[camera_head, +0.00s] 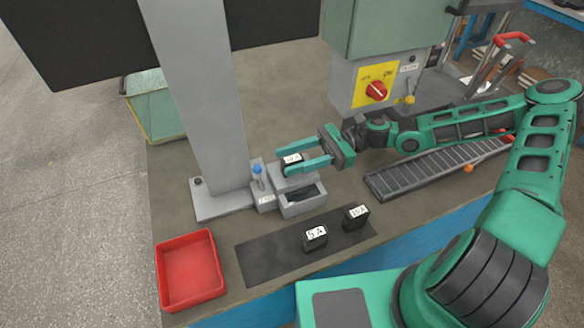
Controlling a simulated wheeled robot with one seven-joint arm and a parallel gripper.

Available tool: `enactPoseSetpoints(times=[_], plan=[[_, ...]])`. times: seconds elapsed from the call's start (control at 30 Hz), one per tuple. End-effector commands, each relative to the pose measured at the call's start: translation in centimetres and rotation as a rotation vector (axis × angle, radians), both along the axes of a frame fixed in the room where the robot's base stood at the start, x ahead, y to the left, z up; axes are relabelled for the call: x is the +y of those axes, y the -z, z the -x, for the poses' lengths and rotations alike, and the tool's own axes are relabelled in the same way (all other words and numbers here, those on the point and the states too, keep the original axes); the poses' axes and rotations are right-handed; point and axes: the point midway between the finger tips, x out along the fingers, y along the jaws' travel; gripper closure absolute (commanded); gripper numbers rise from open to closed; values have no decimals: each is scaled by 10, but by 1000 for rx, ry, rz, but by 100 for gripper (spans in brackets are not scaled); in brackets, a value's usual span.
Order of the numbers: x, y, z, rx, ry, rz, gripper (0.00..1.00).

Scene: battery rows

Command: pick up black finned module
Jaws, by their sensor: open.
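My gripper (281,159) is open, its green fingers pointing left over a grey fixture. A small black module (292,164) with a white label, which seems to read 10 A, sits at the top of the fixture between the fingers. I cannot tell whether the fingers touch it, and its fins are too small to make out. Two similar black modules stand on a dark mat in front: one labelled 5 A (315,243) and one whose label seems to read 15 A (357,221).
The grey fixture (303,207) has an open front slot and a blue-knobbed lever (257,171) at left. A grey column (199,90) stands behind-left. A red tray (190,270) lies front left. A slatted rack (430,170) lies right, below a switch box (376,90). The dark mat (265,261) is partly bare.

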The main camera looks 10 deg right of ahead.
Motion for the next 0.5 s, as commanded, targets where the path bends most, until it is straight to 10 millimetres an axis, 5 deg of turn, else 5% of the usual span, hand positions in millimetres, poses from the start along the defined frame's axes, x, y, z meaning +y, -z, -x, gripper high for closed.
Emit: enactPoseSetpoints(times=[0.17,0.33,0.5], plan=[[0,0,0,0,0,0,60],[0,0,0,0,0,0,100],[0,0,0,-1,0,0,100]])
